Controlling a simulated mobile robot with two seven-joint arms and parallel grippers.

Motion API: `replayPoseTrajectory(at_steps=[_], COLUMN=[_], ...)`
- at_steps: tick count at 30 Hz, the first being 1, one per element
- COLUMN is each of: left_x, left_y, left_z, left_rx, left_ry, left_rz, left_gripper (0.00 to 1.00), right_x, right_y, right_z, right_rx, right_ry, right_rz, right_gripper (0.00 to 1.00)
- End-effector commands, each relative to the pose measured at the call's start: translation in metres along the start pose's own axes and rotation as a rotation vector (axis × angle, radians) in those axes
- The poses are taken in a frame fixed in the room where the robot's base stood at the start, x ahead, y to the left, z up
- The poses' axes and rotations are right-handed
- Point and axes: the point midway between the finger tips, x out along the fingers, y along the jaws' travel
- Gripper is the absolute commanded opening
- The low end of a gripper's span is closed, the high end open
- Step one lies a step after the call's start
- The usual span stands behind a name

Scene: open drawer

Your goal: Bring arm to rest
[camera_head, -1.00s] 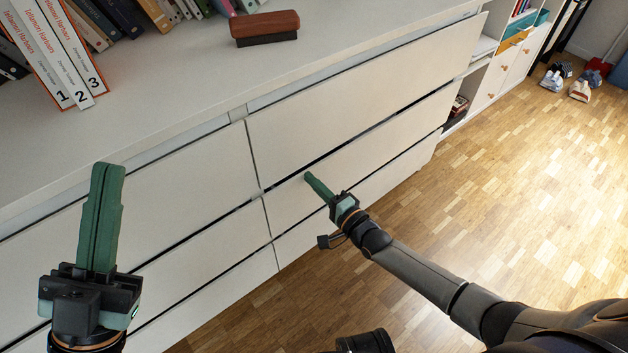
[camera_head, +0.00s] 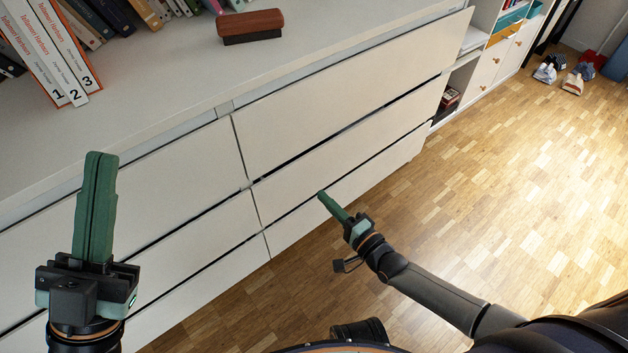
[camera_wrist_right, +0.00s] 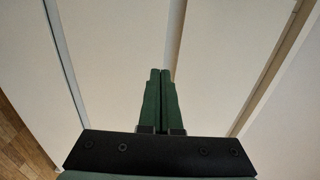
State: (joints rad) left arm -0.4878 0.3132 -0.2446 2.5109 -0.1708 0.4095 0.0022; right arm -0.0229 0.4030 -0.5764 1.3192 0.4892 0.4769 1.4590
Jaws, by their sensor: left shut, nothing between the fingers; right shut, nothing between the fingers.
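My left gripper (camera_head: 97,205) is at the left of the head view, its green fingers shut together and pointing up the picture, empty, in front of the white dresser (camera_head: 340,110). My right gripper (camera_head: 333,207) is right of the middle, in front of the dresser's lower drawers, its fingers shut and empty. It also shows in the right wrist view (camera_wrist_right: 159,100), fingers together, facing the white drawer fronts (camera_wrist_right: 228,45). I cannot tell the exact gap between its fingertips and the dresser.
A brown brush (camera_head: 250,26) lies on the dresser top, with books (camera_head: 45,50) at the left. Shelving (camera_head: 495,60) stands at the upper right, with shoes (camera_head: 575,78) on the floor beyond. The wooden floor (camera_head: 500,190) on the right is mostly clear.

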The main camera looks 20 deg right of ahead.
Motion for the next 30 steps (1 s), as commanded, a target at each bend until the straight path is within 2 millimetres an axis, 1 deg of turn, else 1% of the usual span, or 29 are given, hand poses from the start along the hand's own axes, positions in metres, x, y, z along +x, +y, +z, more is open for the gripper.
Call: replayPoseTrajectory(at_steps=[1,3,7,10,17,20,23,26,27,29,30], left_x=[0.004,0.005,0.007,0.007,0.006,0.006,0.006,0.006,0.006,0.006,0.006], left_y=[-0.002,-0.002,-0.003,-0.004,-0.006,-0.005,-0.005,-0.005,-0.005,-0.005,-0.005], left_z=[-0.004,-0.006,-0.009,-0.009,-0.006,-0.006,-0.006,-0.007,-0.007,-0.007,-0.007], left_rx=[0.007,0.015,0.022,0.024,0.023,0.022,0.022,0.021,0.021,0.021,0.021], left_ry=[0.003,0.006,0.011,0.011,0.001,0.0,0.001,0.003,0.003,0.003,0.004], left_rz=[0.002,0.004,0.005,0.002,-0.011,-0.009,-0.007,-0.007,-0.006,-0.006,-0.006], left_gripper=[0.0,0.0,0.0,0.0,0.0,0.0,0.0,0.0,0.0,0.0,0.0], right_x=[-0.011,-0.021,-0.033,-0.037,-0.037,-0.035,-0.032,-0.033,-0.035,-0.041,-0.046], right_y=[-0.002,-0.001,0.0,0.0,-0.001,-0.013,-0.046,-0.101,-0.126,-0.164,-0.189], right_z=[-0.001,0.0,-0.001,0.0,0.0,0.008,0.026,0.049,0.057,0.067,0.072], right_rx=[-0.001,-0.001,-0.001,-0.001,-0.004,-0.046,-0.176,-0.392,-0.496,-0.655,-0.763], right_ry=[0.0,0.0,0.0,0.0,-0.001,-0.012,-0.032,-0.033,-0.022,0.01,0.04], right_rz=[0.004,0.002,0.001,0.0,-0.003,-0.029,-0.102,-0.222,-0.276,-0.353,-0.403], right_gripper=[0.0,0.0,0.0,0.0,0.0,0.0,0.0,0.0,0.0,0.0,0.0])
